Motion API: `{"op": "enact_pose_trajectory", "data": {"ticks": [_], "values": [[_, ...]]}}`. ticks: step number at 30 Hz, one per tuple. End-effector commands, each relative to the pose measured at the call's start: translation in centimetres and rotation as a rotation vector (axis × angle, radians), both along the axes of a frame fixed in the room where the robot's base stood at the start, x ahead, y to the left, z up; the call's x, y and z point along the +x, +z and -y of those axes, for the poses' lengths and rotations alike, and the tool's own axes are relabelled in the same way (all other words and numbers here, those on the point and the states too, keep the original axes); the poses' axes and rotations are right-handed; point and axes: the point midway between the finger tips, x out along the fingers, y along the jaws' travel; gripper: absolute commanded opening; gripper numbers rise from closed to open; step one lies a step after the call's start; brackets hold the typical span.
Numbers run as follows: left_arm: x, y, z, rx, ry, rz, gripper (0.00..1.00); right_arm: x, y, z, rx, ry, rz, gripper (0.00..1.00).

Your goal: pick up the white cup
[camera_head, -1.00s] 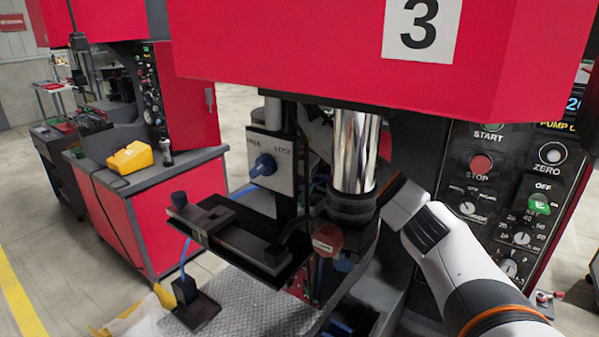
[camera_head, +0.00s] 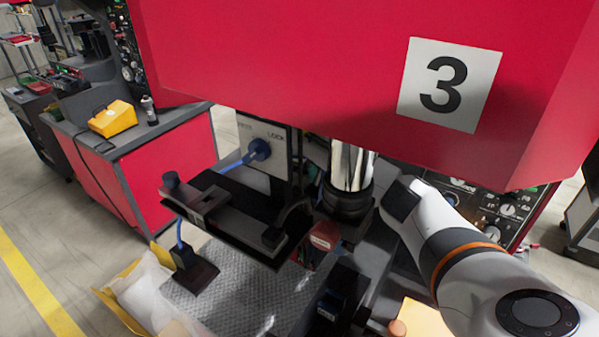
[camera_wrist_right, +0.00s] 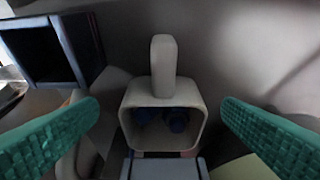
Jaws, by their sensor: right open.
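In the right wrist view a pale, off-white squarish cup (camera_wrist_right: 163,72) shows its open mouth, with an upright handle-like bar above it. Dark blue pieces lie inside it. My right gripper (camera_wrist_right: 160,108) is open, with one green ridged finger on each side of the cup. Gaps show between both fingers and the cup. In the head view my right arm comes in from the right and its far end lies beside the machine; the fingers and the cup cannot be made out there. My left gripper is in neither view.
A red machine housing (camera_head: 300,70) with a 3 sign (camera_head: 450,86) hangs over the work area. A chrome cylinder (camera_head: 351,165) stands close to my right arm. A black bracket (camera_head: 225,215) juts left. A yellow box (camera_head: 112,119) sits on a cabinet.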

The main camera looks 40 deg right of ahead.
Motion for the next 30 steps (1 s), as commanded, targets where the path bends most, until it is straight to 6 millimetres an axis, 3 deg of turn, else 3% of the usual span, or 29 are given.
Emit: {"op": "enact_pose_trajectory", "data": {"ticks": [2,7,15,24,30], "values": [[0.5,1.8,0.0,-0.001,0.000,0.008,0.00,0.2,-0.7,0.1,0.001,0.000,-0.006,0.89],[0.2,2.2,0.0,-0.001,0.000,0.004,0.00,0.6,-2.7,0.8,0.001,0.000,-0.001,0.89],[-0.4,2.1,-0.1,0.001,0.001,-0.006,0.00,0.6,-3.1,0.9,0.000,0.000,0.001,0.87],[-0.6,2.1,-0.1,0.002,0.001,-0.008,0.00,0.6,-3.0,0.9,0.000,0.000,0.001,0.38],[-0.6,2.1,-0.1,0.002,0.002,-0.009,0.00,0.7,-2.9,0.9,0.000,0.000,0.002,0.36]]}}
